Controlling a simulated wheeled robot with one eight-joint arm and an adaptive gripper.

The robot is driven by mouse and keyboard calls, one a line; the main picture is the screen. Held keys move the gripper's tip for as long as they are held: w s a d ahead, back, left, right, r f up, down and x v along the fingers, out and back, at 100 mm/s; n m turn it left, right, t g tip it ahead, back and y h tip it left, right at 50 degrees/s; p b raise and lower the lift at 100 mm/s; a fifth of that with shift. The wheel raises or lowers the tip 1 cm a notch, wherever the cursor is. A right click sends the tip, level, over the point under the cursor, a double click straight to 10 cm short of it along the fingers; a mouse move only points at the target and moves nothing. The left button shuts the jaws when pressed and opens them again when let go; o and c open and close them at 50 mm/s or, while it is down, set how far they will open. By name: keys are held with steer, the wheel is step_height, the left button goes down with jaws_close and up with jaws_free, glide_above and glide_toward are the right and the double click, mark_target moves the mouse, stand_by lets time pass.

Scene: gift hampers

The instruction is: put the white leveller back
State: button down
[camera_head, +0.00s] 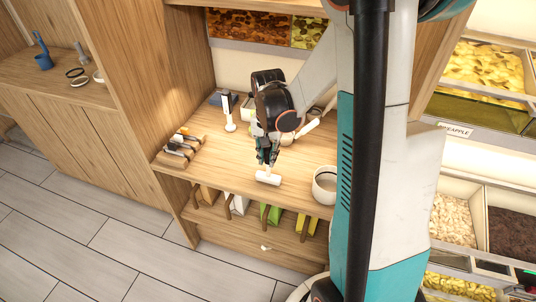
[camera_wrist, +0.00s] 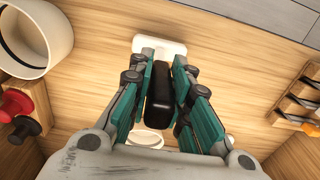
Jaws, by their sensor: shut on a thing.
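My gripper (camera_head: 266,160) is shut on the white leveller (camera_head: 268,178). In the wrist view, the leveller's black handle stands between the green fingers of my gripper (camera_wrist: 164,75), and its white bar-shaped head (camera_wrist: 158,46) shows beyond the fingertips. The head is low over the wooden shelf; I cannot tell if it touches. A small wooden rack (camera_head: 180,150) with several tools lies at the shelf's left end, and shows at the right of the wrist view (camera_wrist: 299,104). My arm hides part of the back of the shelf.
A white pot (camera_head: 325,186) stands right of the leveller, close to the shelf's front edge. A white tool with a dark upper part (camera_head: 230,114) stands upright behind, left of my arm. The shelf between the rack and the leveller is clear. Coloured items hang below the edge.

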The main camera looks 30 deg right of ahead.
steer(key=shift+f, duration=0.15)
steer(key=c, duration=1.4)
jaws_free()
step_height(320, 180, up, 12)
steer(key=shift+r, duration=0.1)
